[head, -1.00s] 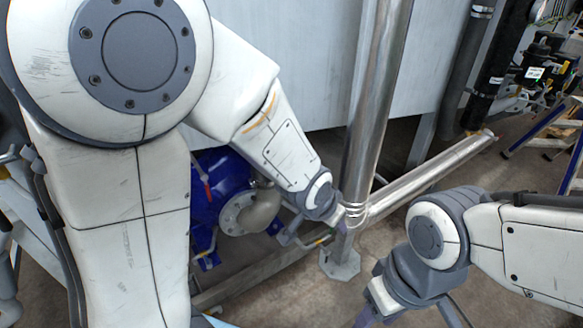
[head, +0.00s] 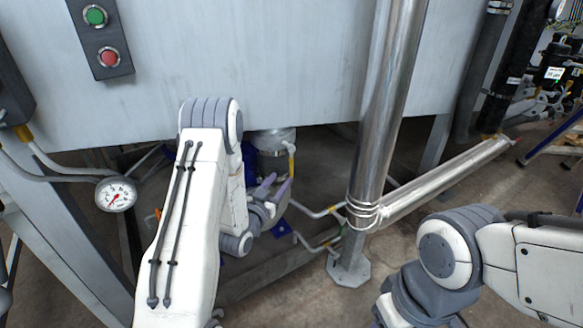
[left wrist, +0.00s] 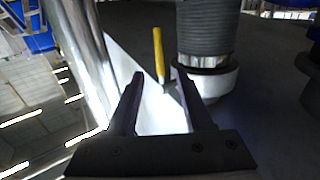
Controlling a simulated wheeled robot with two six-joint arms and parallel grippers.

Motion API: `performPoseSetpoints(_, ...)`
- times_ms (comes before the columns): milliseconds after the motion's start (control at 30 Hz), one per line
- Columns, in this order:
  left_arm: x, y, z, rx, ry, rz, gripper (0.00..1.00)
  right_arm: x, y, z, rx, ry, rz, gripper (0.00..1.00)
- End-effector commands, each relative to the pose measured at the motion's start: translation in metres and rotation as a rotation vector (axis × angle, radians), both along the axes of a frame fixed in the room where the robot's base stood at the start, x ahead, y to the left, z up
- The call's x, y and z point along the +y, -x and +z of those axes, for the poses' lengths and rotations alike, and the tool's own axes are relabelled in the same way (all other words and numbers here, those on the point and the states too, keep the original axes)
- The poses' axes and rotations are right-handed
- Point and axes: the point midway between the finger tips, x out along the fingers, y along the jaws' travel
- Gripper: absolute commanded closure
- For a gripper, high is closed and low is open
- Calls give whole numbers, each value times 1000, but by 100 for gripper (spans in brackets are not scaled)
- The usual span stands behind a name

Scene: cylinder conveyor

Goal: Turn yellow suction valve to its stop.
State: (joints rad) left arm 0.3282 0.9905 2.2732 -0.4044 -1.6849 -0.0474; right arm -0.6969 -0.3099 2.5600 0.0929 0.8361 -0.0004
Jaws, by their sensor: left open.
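The yellow suction valve handle (head: 291,160) shows in the head view as a short yellow bar beside a shiny fitting under the tank. In the left wrist view the yellow handle (left wrist: 158,52) stands upright, ahead of the gap between my fingers and not between them. My left gripper (head: 276,184) is open and empty, just below and left of the handle in the head view. Its two dark fingers (left wrist: 158,75) show apart in the left wrist view. My right arm shows at lower right, but its gripper fingers are out of view.
A thick steel pipe (head: 376,120) stands right of the valve, with a low pipe (head: 445,180) running right from its foot. A ribbed hose (left wrist: 207,30) is close right of the handle. A gauge (head: 116,195) and button panel (head: 101,38) are at left.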

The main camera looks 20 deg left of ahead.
Motion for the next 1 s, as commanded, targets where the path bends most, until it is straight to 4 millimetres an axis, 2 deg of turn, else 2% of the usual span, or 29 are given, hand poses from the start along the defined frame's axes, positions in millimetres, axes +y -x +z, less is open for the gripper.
performPoseSetpoints(200,-4,-42,1,-4,-2,-2,49,0,0,-4,0,0,0,49)
performPoseSetpoints(400,-6,-74,0,-2,-2,-1,49,0,0,-8,0,0,0,49)
performPoseSetpoints(600,-7,-88,1,0,-1,-1,49,0,0,-9,0,0,0,49)
performPoseSetpoints(867,-7,-90,1,2,0,0,49,0,0,-9,0,0,0,49)
performPoseSetpoints(900,-7,-90,1,2,0,0,57,0,0,-9,0,0,0,49)
performPoseSetpoints(967,-7,-90,1,2,0,0,80,0,0,-9,0,0,0,49)
performPoseSetpoints(1000,-7,-90,1,2,0,0,95,0,0,-9,0,0,0,49)
